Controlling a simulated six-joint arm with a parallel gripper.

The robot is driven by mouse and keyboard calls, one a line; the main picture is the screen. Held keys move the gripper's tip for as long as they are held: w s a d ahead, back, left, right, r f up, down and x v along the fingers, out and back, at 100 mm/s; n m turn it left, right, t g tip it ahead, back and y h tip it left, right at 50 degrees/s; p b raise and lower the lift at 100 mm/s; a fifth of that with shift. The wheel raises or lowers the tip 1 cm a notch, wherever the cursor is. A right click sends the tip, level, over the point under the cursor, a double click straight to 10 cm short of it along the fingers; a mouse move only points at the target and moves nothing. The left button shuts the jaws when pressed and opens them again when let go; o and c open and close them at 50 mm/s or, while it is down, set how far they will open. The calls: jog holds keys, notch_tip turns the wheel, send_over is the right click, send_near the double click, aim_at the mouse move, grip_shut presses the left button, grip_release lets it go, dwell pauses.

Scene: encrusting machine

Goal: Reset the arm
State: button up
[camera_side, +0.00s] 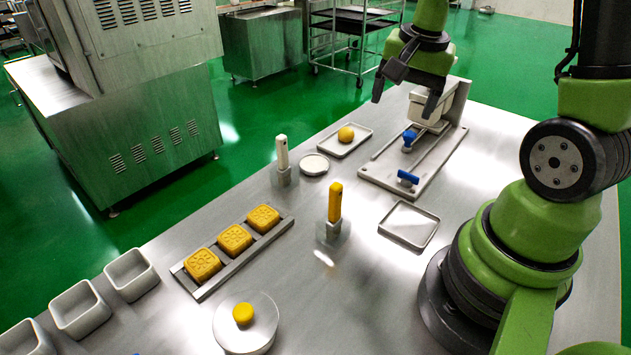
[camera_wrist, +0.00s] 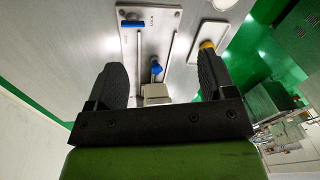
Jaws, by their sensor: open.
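My gripper (camera_side: 404,97) hangs above the far end of the steel table, in front of a cream block-shaped part on a slide fixture (camera_side: 418,170). Its two black fingers are spread apart with nothing between them. In the wrist view my gripper (camera_wrist: 163,88) shows both fingers wide apart. The fixture (camera_wrist: 148,48) lies below and beyond them, with a blue knob (camera_wrist: 156,68) between the fingertips in the picture and a blue handle (camera_wrist: 132,25) farther off.
A tray with a yellow ball (camera_side: 346,134) and a small white dish (camera_side: 314,164) lie left of the fixture. Yellow-handled (camera_side: 335,203) and white-handled (camera_side: 282,152) tools stand upright. A rack holds yellow moulded cakes (camera_side: 235,239). An empty tray (camera_side: 409,225) lies near my base.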

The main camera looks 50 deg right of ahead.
jog(key=s+a+r+n+t+y, duration=0.2)
jog(key=s+a+r+n+t, duration=0.3)
jog(key=a, duration=0.9)
jog(key=s+r+n, duration=0.3)
jog(key=r+n, duration=0.2)
jog(key=r, duration=0.1)
jog(key=shift+s+a+r+n+y, duration=0.2)
jog(key=shift+a+n+y, duration=0.1)
